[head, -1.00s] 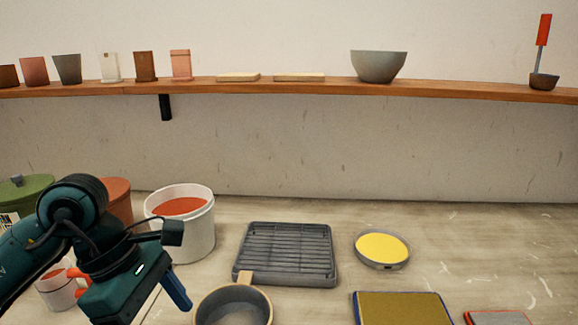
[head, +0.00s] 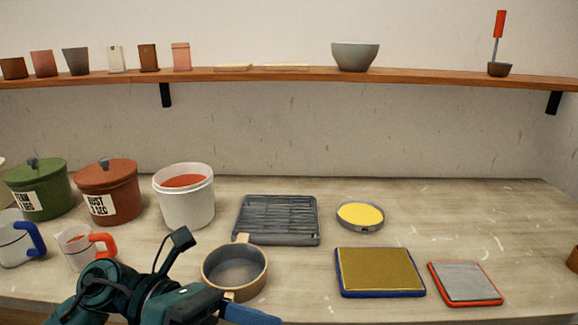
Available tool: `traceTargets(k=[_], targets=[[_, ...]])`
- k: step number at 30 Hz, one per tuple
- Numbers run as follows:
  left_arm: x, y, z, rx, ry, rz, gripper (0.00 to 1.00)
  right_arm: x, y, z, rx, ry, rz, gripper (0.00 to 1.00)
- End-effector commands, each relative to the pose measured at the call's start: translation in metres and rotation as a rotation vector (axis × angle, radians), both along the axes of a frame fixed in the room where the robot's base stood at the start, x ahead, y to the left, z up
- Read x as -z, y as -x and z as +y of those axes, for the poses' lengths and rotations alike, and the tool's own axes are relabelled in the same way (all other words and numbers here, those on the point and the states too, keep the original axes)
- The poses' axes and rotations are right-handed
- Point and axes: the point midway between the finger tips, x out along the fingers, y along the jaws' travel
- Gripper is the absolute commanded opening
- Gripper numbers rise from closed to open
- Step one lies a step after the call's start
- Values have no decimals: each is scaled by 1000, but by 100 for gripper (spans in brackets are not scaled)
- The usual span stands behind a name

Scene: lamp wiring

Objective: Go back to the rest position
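My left gripper (head: 252,314) is low in the head view, at the front edge of the worktable (head: 480,215), in front of the round grey pan (head: 235,268). One blue finger shows, pointing right; the other finger is hidden or out of frame, so I cannot tell whether it is open. I see nothing held in it. My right gripper is not in view.
A white bucket (head: 187,205), lidded green (head: 40,195) and rust (head: 106,198) pots, and two mugs (head: 18,245) (head: 76,250) stand left. A wire rack (head: 276,220), yellow dish (head: 360,214) and two framed pads (head: 380,270) (head: 465,283) lie right. The back right is clear.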

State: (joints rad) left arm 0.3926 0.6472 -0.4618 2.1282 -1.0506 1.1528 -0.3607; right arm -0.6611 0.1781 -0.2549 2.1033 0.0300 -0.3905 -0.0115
Motion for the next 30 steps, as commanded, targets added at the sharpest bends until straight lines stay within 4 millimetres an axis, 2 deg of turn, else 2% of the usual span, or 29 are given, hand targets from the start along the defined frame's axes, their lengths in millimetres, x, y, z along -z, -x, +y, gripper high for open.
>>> traceTargets(k=[1,3,5,8,9,11,12,14,15,18,21,25,26,30], targets=[[-10,-4,-7,-60,136,164,76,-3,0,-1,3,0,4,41],[-22,-22,-7,-173,331,423,76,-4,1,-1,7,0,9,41],[-21,-43,1,-283,489,665,76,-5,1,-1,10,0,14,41],[10,-78,27,-487,720,1088,76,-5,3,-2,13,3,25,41],[33,-89,40,-576,802,1262,76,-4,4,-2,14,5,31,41],[76,-97,57,-709,909,1518,76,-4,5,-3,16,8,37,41],[105,-96,68,-791,965,1668,76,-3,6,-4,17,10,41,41],[148,-87,79,-904,1033,1878,76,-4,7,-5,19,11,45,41],[175,-78,86,-974,1071,2002,76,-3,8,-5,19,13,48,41],[231,-47,94,-1125,1134,2269,76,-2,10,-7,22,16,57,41],[269,-16,98,-1238,1168,2458,76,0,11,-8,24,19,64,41],[294,9,98,-1317,1186,2592,76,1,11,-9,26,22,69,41],[297,12,98,1313,-1174,-2580,76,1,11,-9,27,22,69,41],[301,17,98,1304,-1156,-2561,76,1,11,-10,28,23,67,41]])
